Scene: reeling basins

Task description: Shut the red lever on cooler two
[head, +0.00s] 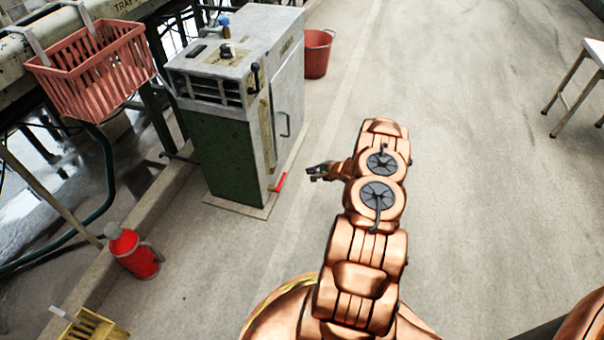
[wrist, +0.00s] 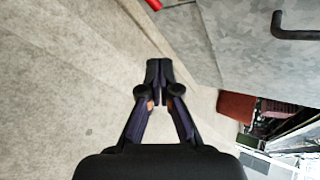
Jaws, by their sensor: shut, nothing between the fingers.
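The red lever (head: 279,182) is low on the right side of a grey and green cabinet (head: 222,152), near the floor. I cannot read whether this cabinet is cooler two. In the wrist view the red lever (wrist: 154,4) shows only in part, cut by the top edge. My gripper (head: 316,172) is to the right of the lever in the head view, apart from it. In the wrist view my gripper (wrist: 159,68) has its fingers together, with nothing between them, over floor. The cabinet's grey side (wrist: 255,45) fills the upper right there.
A dark door handle (wrist: 292,28) sticks out from the cabinet's side. A red bucket (head: 317,54) stands behind the cabinet. A red basket (head: 92,68) hangs at the upper left, and a red flask (head: 133,254) stands at the lower left.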

